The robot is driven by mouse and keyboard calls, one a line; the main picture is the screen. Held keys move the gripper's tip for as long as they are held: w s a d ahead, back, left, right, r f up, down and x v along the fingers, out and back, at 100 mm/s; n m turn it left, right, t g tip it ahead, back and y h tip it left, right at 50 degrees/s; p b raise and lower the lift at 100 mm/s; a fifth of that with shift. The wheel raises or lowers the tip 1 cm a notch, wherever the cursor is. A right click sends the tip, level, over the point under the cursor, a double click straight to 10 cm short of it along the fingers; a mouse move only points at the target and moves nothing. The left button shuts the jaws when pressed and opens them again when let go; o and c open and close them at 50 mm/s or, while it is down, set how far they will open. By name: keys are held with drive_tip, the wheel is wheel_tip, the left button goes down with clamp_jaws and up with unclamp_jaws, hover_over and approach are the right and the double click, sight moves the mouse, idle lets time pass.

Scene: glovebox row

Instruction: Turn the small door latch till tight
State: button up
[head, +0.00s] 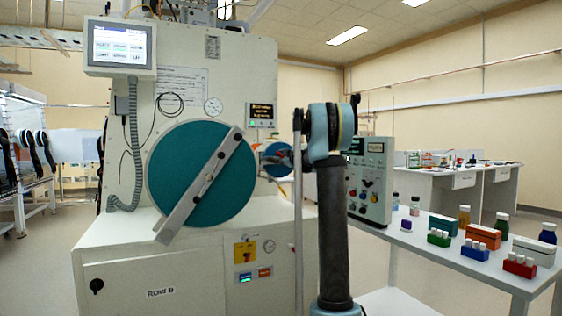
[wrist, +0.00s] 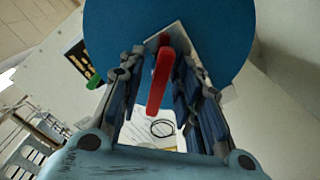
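The small door (wrist: 222,30) is a blue disc that fills the top of the wrist view. Its latch is a red handle (wrist: 159,85), which stands out from a pale bar on the door toward the camera. My gripper (wrist: 160,72) is open, with one finger on each side of the red handle. Gaps show between the handle and both fingers, so it does not look gripped. In the head view the small door (head: 270,150) is right of the large door, partly hidden by my arm. The latch's tightness cannot be told.
The large teal round door (head: 180,150) with a slanted grey bar is left of the small door. A control box (head: 370,180) stands to the right. A side table (head: 440,240) holds bottles and coloured vial racks. Floor shows at the far right.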

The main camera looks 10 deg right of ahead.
drive_tip(key=shift+w, duration=0.2)
clamp_jaws()
